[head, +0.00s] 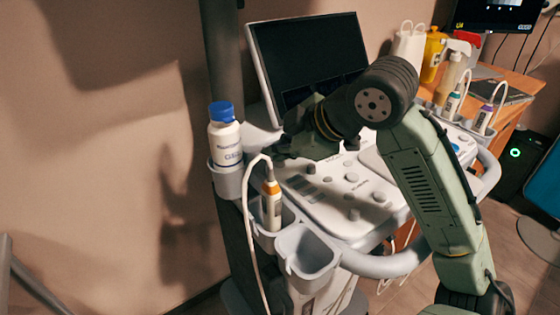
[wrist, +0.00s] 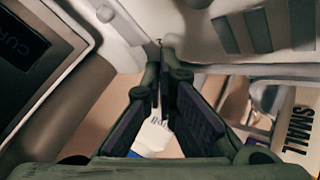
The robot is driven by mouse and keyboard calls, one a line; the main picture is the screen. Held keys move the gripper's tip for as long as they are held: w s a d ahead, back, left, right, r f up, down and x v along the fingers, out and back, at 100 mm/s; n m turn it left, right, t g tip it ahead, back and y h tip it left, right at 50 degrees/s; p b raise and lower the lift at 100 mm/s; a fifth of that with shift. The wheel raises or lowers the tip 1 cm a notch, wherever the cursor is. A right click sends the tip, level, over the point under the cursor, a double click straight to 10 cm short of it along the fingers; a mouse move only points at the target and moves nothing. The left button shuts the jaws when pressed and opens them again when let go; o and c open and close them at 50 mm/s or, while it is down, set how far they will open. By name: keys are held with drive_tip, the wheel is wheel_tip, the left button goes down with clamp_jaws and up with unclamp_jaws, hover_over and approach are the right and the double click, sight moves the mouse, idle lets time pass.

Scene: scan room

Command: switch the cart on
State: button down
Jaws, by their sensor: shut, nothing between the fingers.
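The cart (head: 370,235) is a white ultrasound machine with a grey handle rail. Its screen (head: 305,62) is black. Its control panel (head: 335,200) has several round knobs and a block of dark keys. My gripper (head: 281,153) is at the panel's back left corner, below the screen, pointing left. In the wrist view the fingers of my gripper (wrist: 165,62) are together and empty, with their tips close to a pale part of the cart (wrist: 205,35). I cannot tell whether they touch it. No power button can be made out, and my arm covers part of the panel.
A white bottle with a blue cap (head: 225,135) stands in a holder left of my gripper. An orange-banded probe (head: 271,203) with its cable sits in a front holder beside an empty cup (head: 308,252). More probes, bottles and a desk (head: 525,83) are at right.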

sight(277, 163)
drive_tip(key=shift+s+a+f+b, duration=0.1)
drive_tip(key=shift+s+f+b, duration=0.05)
drive_tip(key=shift+f+b, duration=0.35)
idle(0.6)
drive_tip(key=shift+r+p, duration=0.65)
drive_tip(key=shift+p, duration=0.15)
drive_tip(key=shift+r, duration=0.1)
drive_tip(key=shift+w+r+p, duration=0.2)
drive_tip(key=shift+r+p, duration=0.3)
drive_tip(key=r+p, duration=0.3)
drive_tip(key=shift+w+a+r, duration=0.3)
drive_tip(key=shift+a+r, duration=0.05)
drive_tip(key=shift+a, duration=0.05)
drive_tip(key=shift+d, duration=0.1)
drive_tip(key=shift+s+d, duration=0.1)
drive_tip(key=shift+d, duration=0.1)
drive_tip(key=shift+s+d, duration=0.1)
